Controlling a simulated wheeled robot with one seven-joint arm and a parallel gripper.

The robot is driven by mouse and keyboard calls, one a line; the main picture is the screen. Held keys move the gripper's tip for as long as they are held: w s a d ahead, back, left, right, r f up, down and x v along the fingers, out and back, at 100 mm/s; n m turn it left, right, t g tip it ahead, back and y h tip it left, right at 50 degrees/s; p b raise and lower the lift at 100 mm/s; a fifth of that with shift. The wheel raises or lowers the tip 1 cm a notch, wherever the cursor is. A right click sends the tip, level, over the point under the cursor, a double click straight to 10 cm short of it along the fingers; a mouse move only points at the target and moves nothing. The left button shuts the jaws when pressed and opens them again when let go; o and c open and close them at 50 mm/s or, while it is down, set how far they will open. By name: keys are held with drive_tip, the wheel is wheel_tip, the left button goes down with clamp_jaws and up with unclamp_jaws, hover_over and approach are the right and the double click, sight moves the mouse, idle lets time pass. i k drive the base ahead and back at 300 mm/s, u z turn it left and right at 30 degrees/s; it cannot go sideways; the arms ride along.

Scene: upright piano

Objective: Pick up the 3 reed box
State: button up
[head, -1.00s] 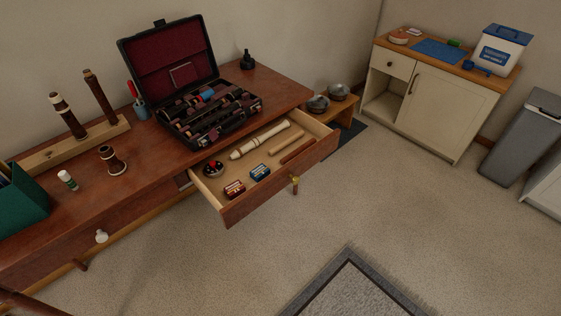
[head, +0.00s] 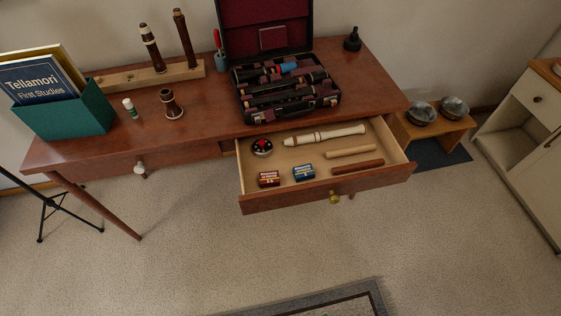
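Two small boxes lie near the front of the open drawer (head: 356,190): a dark red box (head: 269,179) on the left and a blue box (head: 304,172) just right of it, with a small gap between them. Both have pale markings on them, too small to read, so I cannot tell which one is the 3 reed box. My gripper is not in view.
The drawer also holds a round dark tin (head: 262,147), a cream recorder (head: 324,136) and two wooden sticks. An open instrument case (head: 290,118) stands on the desk (head: 95,146) above. The carpet (head: 210,255) before the drawer is clear.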

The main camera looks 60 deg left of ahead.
sight(305, 172)
drive_tip(key=u, duration=0.65)
drive_tip(key=i, duration=0.95)
drive_tip(key=u, duration=0.55)
